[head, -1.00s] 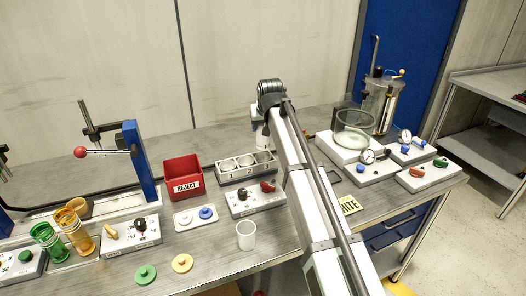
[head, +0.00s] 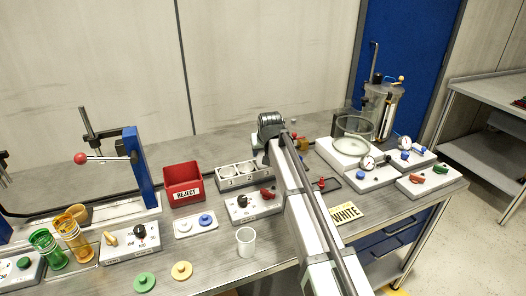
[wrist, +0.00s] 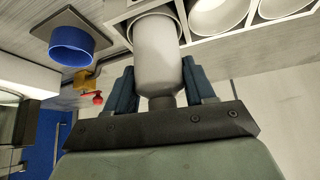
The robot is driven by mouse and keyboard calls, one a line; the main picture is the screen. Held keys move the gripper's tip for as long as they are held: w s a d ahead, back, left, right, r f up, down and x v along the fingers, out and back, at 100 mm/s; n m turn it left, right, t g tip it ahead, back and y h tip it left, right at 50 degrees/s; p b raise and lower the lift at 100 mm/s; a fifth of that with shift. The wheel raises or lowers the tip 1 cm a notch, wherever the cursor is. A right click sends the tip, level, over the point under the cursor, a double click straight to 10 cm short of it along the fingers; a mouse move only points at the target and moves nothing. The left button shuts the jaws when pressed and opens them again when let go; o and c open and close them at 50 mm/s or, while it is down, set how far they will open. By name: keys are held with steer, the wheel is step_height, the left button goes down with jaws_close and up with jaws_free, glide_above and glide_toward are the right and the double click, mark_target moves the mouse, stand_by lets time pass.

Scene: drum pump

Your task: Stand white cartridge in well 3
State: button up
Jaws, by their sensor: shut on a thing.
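In the wrist view, my gripper (wrist: 160,88) is shut on the white cartridge (wrist: 157,48), one finger on each side of it. The cartridge's far end overlaps the end position of the well block (wrist: 197,47). I cannot tell whether it is inside that well or just over it. Two other round wells show beside it. In the head view, the well block (head: 226,187) stands right of the reject bin. My arm covers its right end, and the cartridge and fingertips are hidden there.
A red reject bin (head: 183,183) stands left of the block. A switch box (head: 250,207) is in front of it. A white cup (head: 246,241) stands near the front edge. A blue ring (wrist: 85,45) shows in the wrist view.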

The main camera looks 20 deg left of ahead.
steer(key=shift+f, duration=0.1)
steer(key=o, duration=1.2)
steer(key=shift+c, duration=0.2)
steer(key=shift+r, duration=0.2)
steer(key=v, duration=1.2)
